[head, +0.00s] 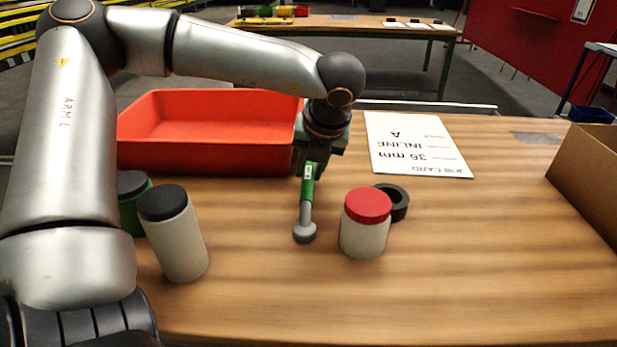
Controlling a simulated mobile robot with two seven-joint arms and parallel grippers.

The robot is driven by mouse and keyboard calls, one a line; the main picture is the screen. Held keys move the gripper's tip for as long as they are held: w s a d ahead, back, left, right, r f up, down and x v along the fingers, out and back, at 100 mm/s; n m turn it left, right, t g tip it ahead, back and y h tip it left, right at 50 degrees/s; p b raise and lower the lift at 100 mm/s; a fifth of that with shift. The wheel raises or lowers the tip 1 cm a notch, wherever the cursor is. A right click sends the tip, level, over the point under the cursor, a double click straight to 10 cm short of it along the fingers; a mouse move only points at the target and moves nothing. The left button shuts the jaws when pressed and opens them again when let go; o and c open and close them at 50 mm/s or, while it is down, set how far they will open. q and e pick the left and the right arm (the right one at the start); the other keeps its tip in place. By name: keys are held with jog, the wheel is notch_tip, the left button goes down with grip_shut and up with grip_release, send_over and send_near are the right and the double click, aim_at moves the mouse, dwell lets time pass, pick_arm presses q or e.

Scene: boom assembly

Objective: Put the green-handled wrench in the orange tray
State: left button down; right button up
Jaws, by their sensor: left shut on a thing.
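The wrench (306,218) has a green handle and a grey shaft with a round grey head. My left gripper (312,165) is shut on its green handle, and the head end points toward the front of the table. I cannot tell whether the head touches the table. The orange tray (210,159) stands at the back left of the table, just left of my left gripper. The part of the tray's floor that I see is empty. My left arm passes over the tray and hides some of it. My right gripper is not in view.
A jar with a red lid (365,222) stands right of the wrench, with a black ring (394,203) behind it. A black-capped bottle (175,235) and a green container (131,208) stand front left. A job card (415,145) lies behind. A cardboard box (590,170) is far right.

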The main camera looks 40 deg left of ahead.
pick_arm(q)
jog(key=shift+r, duration=0.15)
dwell(0.5)
jog(key=shift+r, duration=0.4)
jog(key=b, duration=0.3)
send_over(328, 216)
notch_tip(328, 216, up, 14)
jog(key=p, duration=0.1)
jog(key=shift+p, duration=0.3)
jog(key=shift+s+d, duration=0.1)
